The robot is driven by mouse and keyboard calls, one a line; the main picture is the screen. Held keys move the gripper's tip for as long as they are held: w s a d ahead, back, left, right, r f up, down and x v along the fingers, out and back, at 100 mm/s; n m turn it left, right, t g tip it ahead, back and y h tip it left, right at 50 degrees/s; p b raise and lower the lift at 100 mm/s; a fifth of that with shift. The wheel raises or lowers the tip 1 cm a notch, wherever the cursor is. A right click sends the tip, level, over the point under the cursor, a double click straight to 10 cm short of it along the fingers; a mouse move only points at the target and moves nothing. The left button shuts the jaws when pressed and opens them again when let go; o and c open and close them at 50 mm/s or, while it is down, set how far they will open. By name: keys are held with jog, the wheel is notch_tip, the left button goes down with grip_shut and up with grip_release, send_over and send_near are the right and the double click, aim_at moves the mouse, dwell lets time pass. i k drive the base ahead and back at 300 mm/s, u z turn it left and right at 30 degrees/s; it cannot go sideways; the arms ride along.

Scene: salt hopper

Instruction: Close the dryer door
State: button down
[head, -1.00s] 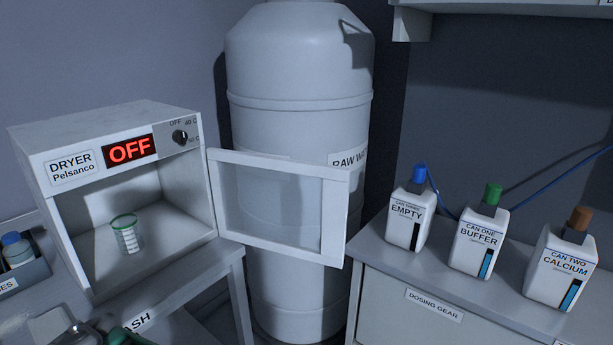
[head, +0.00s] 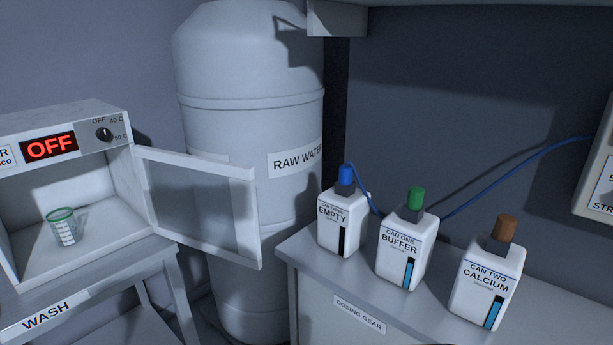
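The dryer (head: 72,123) stands on a table at the left, its left side cut off by the picture edge. Its display (head: 49,145) reads OFF in red. The dryer door (head: 199,204), a white frame around a see-through pane, is hinged at the dryer's right edge. It stands wide open, reaching out to the right in front of the raw water tank. A clear beaker (head: 64,227) with a green rim stands inside the dryer. My gripper is not in view.
The raw water tank (head: 250,110) stands behind the door. At right, the dosing gear cabinet (head: 330,290) carries the white cans EMPTY (head: 330,235), BUFFER (head: 392,262) and CALCIUM (head: 470,300). A shelf (head: 337,18) hangs above. A WASH label (head: 42,316) marks the table edge.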

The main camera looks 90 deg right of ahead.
aim_at(243, 182)
jog(key=k, duration=0.5)
jog(key=z, duration=0.8)
